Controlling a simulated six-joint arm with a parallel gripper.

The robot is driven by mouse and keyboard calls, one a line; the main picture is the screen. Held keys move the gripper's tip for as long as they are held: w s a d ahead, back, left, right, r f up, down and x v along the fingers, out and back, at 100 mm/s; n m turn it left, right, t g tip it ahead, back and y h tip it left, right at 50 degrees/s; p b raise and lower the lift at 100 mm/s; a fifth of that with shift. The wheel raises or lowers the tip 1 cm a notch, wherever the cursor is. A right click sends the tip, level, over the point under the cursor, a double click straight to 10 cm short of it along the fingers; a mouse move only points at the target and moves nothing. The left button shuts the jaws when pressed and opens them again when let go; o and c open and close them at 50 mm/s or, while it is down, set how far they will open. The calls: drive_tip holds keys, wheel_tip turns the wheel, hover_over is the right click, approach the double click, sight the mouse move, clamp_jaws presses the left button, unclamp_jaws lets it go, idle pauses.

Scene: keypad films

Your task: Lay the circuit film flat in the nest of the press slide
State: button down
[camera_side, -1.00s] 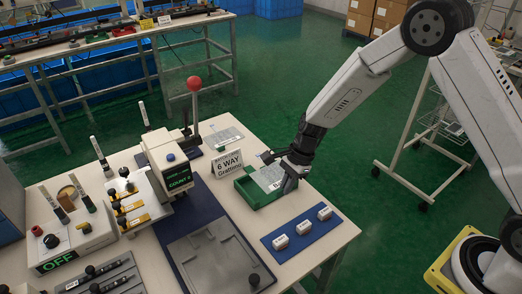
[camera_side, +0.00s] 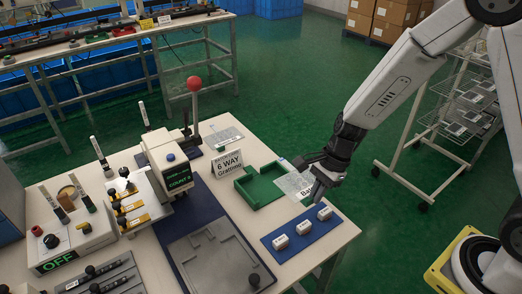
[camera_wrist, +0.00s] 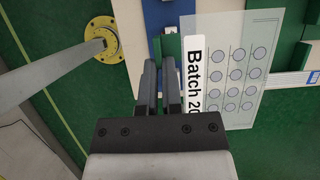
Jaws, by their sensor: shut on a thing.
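The circuit film (camera_side: 293,184) is a thin translucent sheet with rows of round marks and a white "Batch 20…" label (camera_wrist: 192,82). My gripper (camera_side: 312,170) is shut on the film's edge at the label side and holds it right of the green tray. In the wrist view the film (camera_wrist: 235,70) extends right from my fingers (camera_wrist: 159,72); the exact grip line is partly hidden. The press slide (camera_side: 222,262) is a grey plate with a shallow recessed nest, on a dark blue base in the foreground. No film shows in it.
A blue mat (camera_side: 289,246) with several small white blocks lies in front of the film. The press (camera_side: 165,160) with its red-knobbed lever (camera_side: 194,84) stands behind the slide.

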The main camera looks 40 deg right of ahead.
idle(0.5)
hover_over(224, 292)
wheel_tip(224, 292, down, 2)
idle(0.4)
drive_tip(key=shift+f, duration=0.25)
drive_tip(key=shift+f, duration=3.85)
drive_tip(key=shift+f, duration=0.45)
